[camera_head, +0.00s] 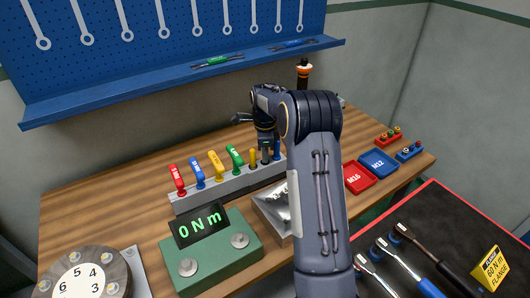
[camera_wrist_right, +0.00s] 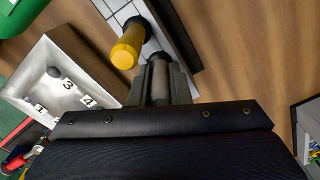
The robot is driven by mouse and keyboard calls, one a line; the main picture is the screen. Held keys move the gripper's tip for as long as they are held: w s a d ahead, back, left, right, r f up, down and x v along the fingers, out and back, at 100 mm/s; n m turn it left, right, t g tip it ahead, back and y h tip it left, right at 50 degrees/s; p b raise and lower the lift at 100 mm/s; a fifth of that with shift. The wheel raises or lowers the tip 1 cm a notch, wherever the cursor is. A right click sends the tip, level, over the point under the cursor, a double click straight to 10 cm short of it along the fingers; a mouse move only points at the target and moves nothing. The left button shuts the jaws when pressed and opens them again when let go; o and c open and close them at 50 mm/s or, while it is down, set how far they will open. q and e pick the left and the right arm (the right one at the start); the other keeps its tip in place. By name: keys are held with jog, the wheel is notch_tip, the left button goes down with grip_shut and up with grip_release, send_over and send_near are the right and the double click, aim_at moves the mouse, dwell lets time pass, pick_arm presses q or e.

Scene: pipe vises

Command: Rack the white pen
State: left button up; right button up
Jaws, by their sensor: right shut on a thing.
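I cannot make out a white pen in either view. A long grey rack (camera_head: 216,190) on the wooden bench holds upright tools with red, blue, yellow and green handles, and slimmer ones toward its right end. My right gripper (camera_head: 265,150) is over that right end, partly hidden by my own arm. In the right wrist view its fingers (camera_wrist_right: 160,90) are shut on a dark grey cylindrical handle (camera_wrist_right: 159,68), beside a yellow handle (camera_wrist_right: 128,46). Whether the held thing is seated in the rack is unclear. My left gripper is not in view.
A green torque tester (camera_head: 212,262) reading 0 Nm and a metal tray (camera_head: 271,207) stand in front of the rack. Red M16 (camera_head: 359,178) and blue M12 (camera_head: 378,163) trays lie right. A blue pegboard shelf (camera_head: 150,85) overhangs behind. Bare wood lies left of the rack.

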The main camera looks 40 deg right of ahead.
jog(key=shift+f, duration=0.25)
jog(key=o, duration=0.9)
jog(key=shift+r, duration=0.1)
jog(key=shift+r, duration=0.1)
notch_tip(320, 180, up, 8)
jog(key=shift+f, duration=0.2)
